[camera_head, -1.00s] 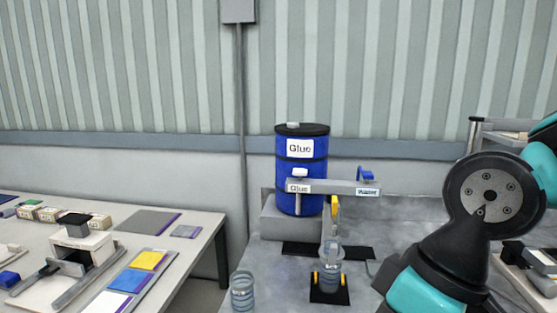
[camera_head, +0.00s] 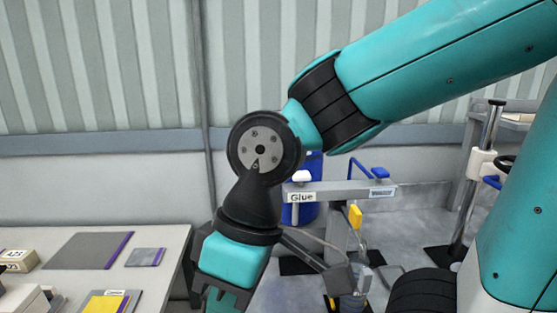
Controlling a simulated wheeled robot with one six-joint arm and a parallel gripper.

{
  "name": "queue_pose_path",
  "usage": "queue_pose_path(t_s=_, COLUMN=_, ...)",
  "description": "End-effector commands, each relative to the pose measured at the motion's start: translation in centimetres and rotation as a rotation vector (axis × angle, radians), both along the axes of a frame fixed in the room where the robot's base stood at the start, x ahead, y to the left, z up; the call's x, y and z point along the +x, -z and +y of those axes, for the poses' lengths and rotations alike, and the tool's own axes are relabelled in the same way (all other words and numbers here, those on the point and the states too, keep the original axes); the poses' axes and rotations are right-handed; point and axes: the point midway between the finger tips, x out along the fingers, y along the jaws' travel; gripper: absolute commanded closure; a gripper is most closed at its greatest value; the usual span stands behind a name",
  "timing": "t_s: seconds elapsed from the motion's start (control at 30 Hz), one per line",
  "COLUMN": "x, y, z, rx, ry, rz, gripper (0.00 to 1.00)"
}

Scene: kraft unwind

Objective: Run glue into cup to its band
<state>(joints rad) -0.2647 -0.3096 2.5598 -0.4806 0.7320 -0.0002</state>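The blue glue drum (camera_head: 312,168) stands at the back, mostly hidden behind my arm. A grey bar labelled "Glue" (camera_head: 330,192) runs in front of it, with a yellow lever (camera_head: 355,216) hanging below. Under the lever, a clear cup (camera_head: 364,281) shows only in part; its band and fill level cannot be made out. A yellow clip (camera_head: 332,303) shows low beside it. My forearm reaches down at left centre. Grey angled parts that look like my gripper (camera_head: 346,278) extend from behind it to the cup. Whether they touch or grip the cup is unclear.
A table (camera_head: 168,238) at left holds flat panels and small boxes. A blue handle (camera_head: 368,170) tops the grey bar. A metal post with a white clamp (camera_head: 483,163) stands at right. My arm crosses the middle and hides much of the bench.

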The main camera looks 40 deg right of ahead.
Motion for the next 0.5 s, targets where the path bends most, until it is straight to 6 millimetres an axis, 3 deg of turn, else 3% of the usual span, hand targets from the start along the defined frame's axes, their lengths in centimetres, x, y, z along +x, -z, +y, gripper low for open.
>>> queue_pose_path(t_s=0.33, x=0.2, y=-0.1, z=-0.1, rx=-0.002, ry=0.013, rz=0.002, gripper=1.0)
queue_pose_path(t_s=0.43, x=2.3, y=-1.0, z=-0.8, rx=-0.025, ry=0.131, rz=0.026, gripper=1.0)
queue_pose_path(t_s=0.5, x=5.2, y=-2.2, z=-2.4, rx=-0.059, ry=0.317, rz=0.063, gripper=1.0)
